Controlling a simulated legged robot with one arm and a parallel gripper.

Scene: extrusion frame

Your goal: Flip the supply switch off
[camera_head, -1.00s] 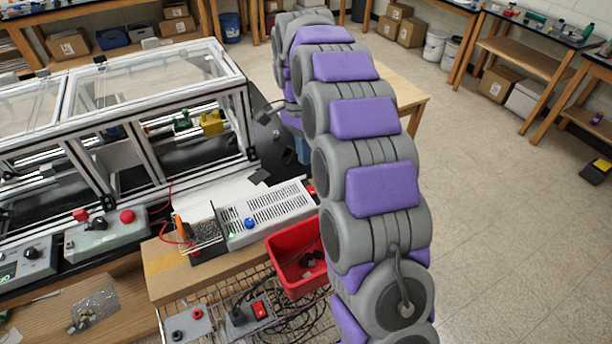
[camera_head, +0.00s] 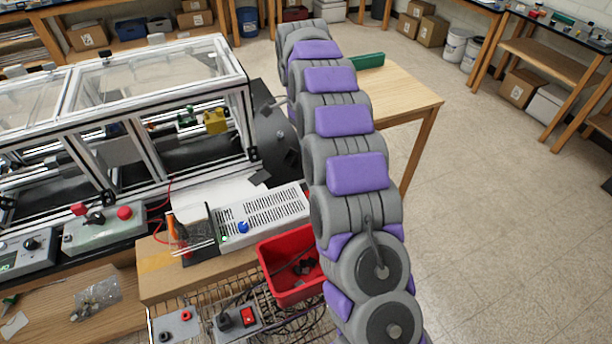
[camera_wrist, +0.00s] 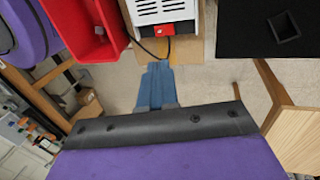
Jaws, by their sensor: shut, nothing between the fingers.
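The supply is a white-grey box with a slotted lid (camera_head: 265,215), a blue knob (camera_head: 243,227) and a small green light, lying on a cardboard box. In the wrist view the supply's end (camera_wrist: 160,12) is at the top, with a small red switch part (camera_wrist: 166,29) on it and a black cable beside it. The switch position is too small to tell. My gripper (camera_wrist: 157,66) has blue fingers, shut and empty, pointing at that end, with a gap in the picture between fingertips and red part. In the head view my arm hides the gripper and the switch end.
A red bin (camera_head: 290,277) with dark pieces stands beside the supply, close to my arm; it also shows in the wrist view (camera_wrist: 96,30). A framed machine (camera_head: 125,130) stands at left. Open floor lies right.

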